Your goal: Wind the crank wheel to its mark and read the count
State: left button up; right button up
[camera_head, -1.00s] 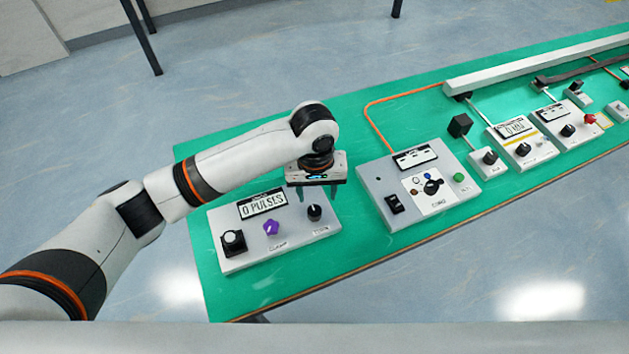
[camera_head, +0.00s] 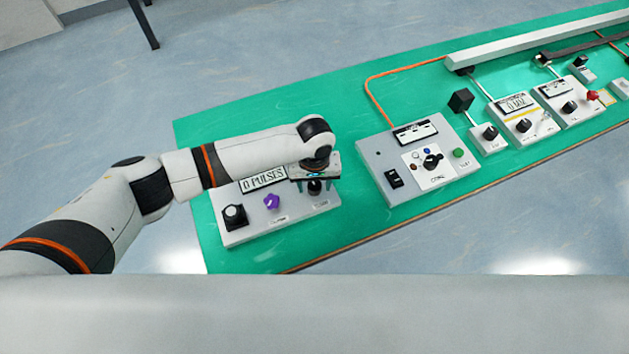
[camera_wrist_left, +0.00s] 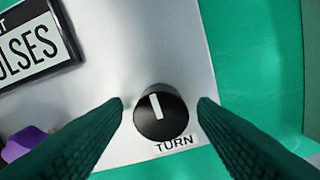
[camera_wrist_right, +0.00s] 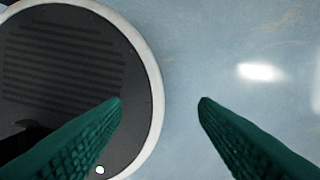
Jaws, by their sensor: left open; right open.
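A black round knob (camera_wrist_left: 162,112) with a white pointer line, labelled TURN, stands on a white panel (camera_wrist_left: 110,90). In the head view the same knob (camera_head: 315,187) is at the panel's right end. The display (camera_head: 264,179) reads "0 PULSES". No part is labelled as a crank wheel or mark.
A second white panel (camera_head: 375,155) with a black switch, a dial and a green button (camera_head: 458,153) stands to the right. Further panels and a long white rail (camera_head: 530,47) lie beyond. Green mat (camera_head: 230,140) is clear behind the near panel.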

pick_arm(q)
jog(key=shift+f, duration=0.15)
jog(key=shift+c, duration=0.3)
jog(key=c, duration=0.9)
pick_arm(e)
jog(key=shift+s+d, duration=0.2)
jog(key=shift+s, duration=0.4)
